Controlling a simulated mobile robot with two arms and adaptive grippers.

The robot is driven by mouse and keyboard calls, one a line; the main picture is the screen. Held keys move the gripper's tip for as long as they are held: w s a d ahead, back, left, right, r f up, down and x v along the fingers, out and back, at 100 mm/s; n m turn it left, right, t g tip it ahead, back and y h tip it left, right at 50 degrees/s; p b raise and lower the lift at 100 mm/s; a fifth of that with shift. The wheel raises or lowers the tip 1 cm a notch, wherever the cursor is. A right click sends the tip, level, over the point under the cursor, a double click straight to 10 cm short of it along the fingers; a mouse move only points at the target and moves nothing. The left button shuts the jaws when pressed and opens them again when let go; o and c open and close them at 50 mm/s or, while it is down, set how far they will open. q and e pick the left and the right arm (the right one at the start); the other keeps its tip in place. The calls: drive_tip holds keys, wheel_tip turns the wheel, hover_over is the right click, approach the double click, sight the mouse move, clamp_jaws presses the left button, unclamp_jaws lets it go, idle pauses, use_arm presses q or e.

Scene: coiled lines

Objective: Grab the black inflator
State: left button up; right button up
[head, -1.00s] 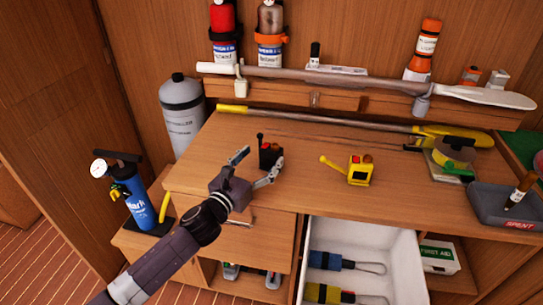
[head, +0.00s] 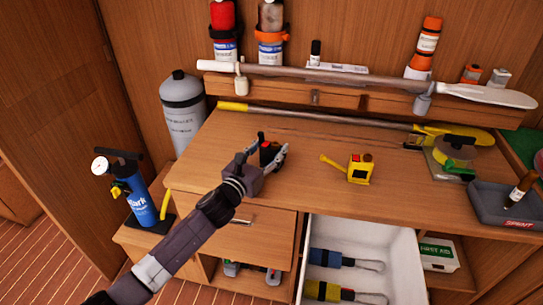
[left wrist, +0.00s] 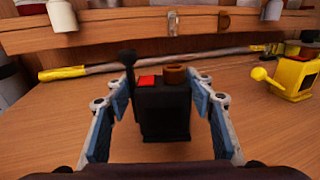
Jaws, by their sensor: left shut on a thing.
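The black inflator (head: 269,152) is a small dark box with a lever, a red patch and a brown round knob on top. It stands upright on the wooden desk top. In the left wrist view the inflator (left wrist: 163,108) is in the middle, between the two fingers. My left gripper (head: 270,158) reaches in from the front left, with its fingers on either side of the inflator, shut on it. In the left wrist view the left gripper's fingers (left wrist: 160,125) flank its sides; contact is hard to see there. My right gripper is not in view.
A yellow inflator (head: 359,170) with a lever stands to the right on the desk (head: 310,190). A yellow-ended pole (head: 330,122) lies behind. An open white drawer (head: 390,238) juts out below. A grey tray (head: 490,208) sits at the right. A blue pump (head: 144,200) stands at the left.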

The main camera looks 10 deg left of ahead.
use_arm(q)
drive_tip(key=c, duration=0.3)
drive_tip(key=shift+r, duration=0.1)
